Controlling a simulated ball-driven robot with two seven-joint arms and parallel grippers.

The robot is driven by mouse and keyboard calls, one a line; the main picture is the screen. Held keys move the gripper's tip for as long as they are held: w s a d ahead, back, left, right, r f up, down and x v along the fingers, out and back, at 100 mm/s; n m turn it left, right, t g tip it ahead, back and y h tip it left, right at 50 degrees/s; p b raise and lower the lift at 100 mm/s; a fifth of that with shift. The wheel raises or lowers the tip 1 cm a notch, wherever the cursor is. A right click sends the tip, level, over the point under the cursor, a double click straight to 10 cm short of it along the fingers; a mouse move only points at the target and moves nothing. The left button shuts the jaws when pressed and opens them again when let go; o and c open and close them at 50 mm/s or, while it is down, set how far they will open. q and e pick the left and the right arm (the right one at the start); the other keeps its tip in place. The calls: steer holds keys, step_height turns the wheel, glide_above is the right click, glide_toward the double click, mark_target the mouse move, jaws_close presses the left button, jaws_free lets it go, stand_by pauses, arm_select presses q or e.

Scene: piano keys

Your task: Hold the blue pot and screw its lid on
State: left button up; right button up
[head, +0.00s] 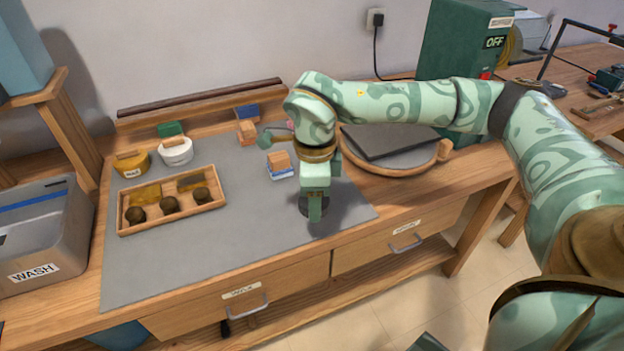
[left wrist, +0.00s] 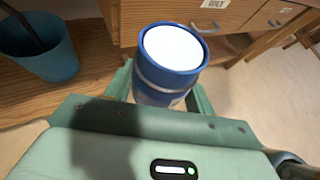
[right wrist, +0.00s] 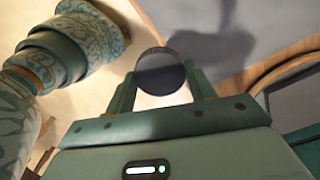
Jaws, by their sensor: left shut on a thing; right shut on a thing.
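The blue pot (left wrist: 160,92) is in the left wrist view, with a blue rim around a bright white round top and a pale band on its side. My left gripper (left wrist: 158,100) is shut around its sides. The pot's lower part is hidden by the gripper. A dark round lid (right wrist: 158,68) is between the fingers of my right gripper (right wrist: 161,88), which is shut on it. In the head view, the right gripper (head: 315,212) points down over the front of the grey mat, with the dark lid (head: 303,207) partly behind its finger. The lid and pot are apart.
A wooden tray (head: 217,204) with brown round pieces, yellow and white jars, and small blocks (head: 247,132) are on the grey mat (head: 210,255). A grey WASH bin (head: 45,235) stands left. A blue bin (left wrist: 60,60) is below the bench. Drawers (left wrist: 230,18) front the bench.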

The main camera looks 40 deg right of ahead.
arm_select(q)
steer(key=shift+r, duration=0.45)
arm_select(e)
steer(key=shift+s+a+r, duration=0.25)
steer(key=shift+s, duration=0.25)
steer(key=shift+s+a+r, duration=0.25)
steer(key=shift+s, duration=0.2)
